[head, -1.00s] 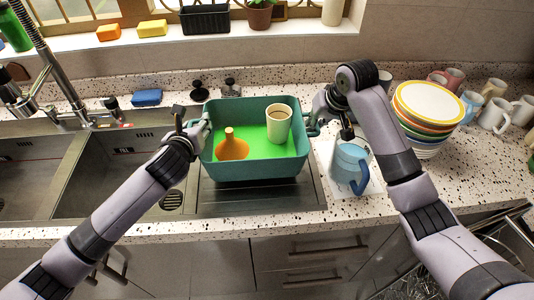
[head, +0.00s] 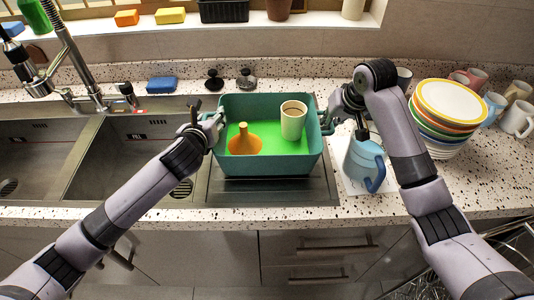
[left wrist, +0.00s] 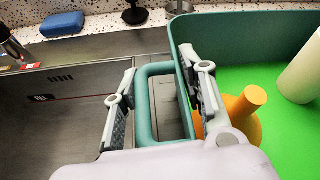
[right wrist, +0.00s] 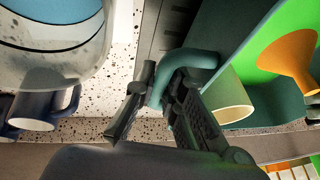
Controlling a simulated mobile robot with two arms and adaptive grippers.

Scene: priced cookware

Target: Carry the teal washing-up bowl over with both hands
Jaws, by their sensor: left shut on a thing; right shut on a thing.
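The teal washing-up bowl (head: 268,165) is upright over the ribbed drainer right of the sink; I cannot tell whether it touches it. It holds a bright green layer, an orange flask-shaped thing (head: 244,142) and a cream cup (head: 293,122). My left gripper (head: 212,122) is shut on the bowl's left handle, which shows between its fingers in the left wrist view (left wrist: 146,110). My right gripper (head: 328,122) is shut on the right handle, seen in the right wrist view (right wrist: 185,62). The fingertips are partly hidden in the head view.
A blue jug (head: 364,163) stands on a white mat close to my right gripper. Stacked plates (head: 452,105) and several mugs (head: 518,118) are at the right. The sink (head: 130,150) lies left, with a tap (head: 75,55) and blue sponge (head: 161,83) behind.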

